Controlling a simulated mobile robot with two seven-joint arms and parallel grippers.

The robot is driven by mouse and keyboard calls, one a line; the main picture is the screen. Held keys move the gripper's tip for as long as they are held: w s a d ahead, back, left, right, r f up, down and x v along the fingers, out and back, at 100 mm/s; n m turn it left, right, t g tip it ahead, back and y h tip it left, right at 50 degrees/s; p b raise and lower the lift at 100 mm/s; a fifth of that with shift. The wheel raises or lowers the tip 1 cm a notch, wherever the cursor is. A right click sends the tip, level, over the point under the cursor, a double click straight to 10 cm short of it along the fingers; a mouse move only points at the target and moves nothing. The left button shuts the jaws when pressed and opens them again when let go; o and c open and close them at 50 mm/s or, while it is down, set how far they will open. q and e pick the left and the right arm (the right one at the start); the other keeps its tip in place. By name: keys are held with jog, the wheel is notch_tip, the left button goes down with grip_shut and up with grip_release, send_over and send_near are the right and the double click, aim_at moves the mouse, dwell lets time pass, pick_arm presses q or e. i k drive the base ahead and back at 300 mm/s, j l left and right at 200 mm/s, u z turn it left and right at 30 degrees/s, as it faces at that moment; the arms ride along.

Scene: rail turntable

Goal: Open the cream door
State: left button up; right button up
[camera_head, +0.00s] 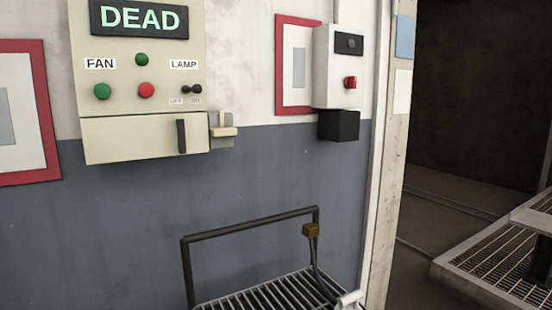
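The cream door (130,140) is the low, wide panel at the bottom of a cream control box (140,45) on the wall. It looks shut. A dark upright handle (181,136) sits near its right end. Whether the lever holds the door, I cannot tell. Neither of my grippers is in view, and nothing touches the door.
Above the door are a "DEAD" display (139,18), FAN buttons (102,91) and a LAMP switch (191,90). A grey box with a red button (350,82) hangs right. A dark-railed grating (265,297) stands below. A dark opening (465,100) lies right.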

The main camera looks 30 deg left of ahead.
aim_at(106, 140)
jog(key=u, duration=1.75)
